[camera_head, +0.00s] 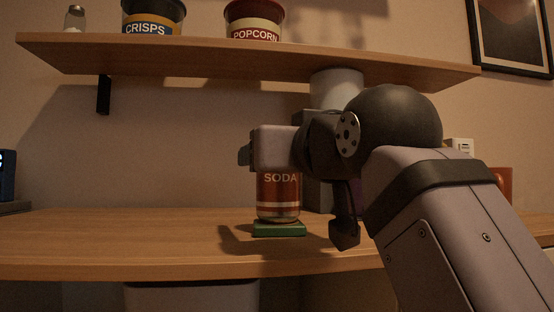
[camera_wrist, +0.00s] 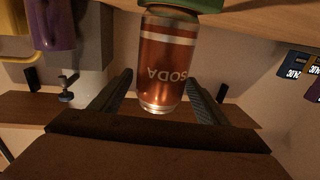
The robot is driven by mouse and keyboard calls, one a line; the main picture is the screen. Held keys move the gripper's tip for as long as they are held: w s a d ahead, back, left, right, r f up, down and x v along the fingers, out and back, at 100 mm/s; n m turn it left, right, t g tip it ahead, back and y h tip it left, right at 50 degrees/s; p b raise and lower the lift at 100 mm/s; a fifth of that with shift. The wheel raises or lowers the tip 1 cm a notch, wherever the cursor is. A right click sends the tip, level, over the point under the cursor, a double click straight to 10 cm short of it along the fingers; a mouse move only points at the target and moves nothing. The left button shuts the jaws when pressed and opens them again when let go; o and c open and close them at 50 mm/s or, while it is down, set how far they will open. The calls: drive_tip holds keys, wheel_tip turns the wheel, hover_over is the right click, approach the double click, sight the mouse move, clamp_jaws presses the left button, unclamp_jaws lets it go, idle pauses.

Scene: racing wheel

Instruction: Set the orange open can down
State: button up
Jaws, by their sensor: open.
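The orange soda can (camera_head: 278,198) stands upright on a small green block or coaster (camera_head: 279,230) on the wooden counter. Its base appears to touch the green top. The wrist view shows the can (camera_wrist: 166,62) upside down, with the green piece (camera_wrist: 190,4) at the top edge. My gripper (camera_wrist: 159,78) is open, with one finger on each side of the can and apparent gaps between. In the head view my gripper and wrist hide the can's upper part, so its open top is not visible.
A wooden shelf (camera_head: 200,58) hangs above, holding a crisps tub (camera_head: 150,20), a popcorn tub (camera_head: 254,22) and a shaker (camera_head: 75,18). A grey machine (camera_wrist: 88,55) and a purple cup (camera_wrist: 52,24) stand near the can. The counter's left (camera_head: 120,238) is clear.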

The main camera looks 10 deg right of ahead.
drive_tip(key=shift+o, duration=0.5)
drive_tip(key=shift+s+d+b, duration=0.15)
drive_tip(key=shift+s, duration=1.1)
drive_tip(key=shift+s+d+b, duration=0.15)
drive_tip(key=shift+s, duration=1.05)
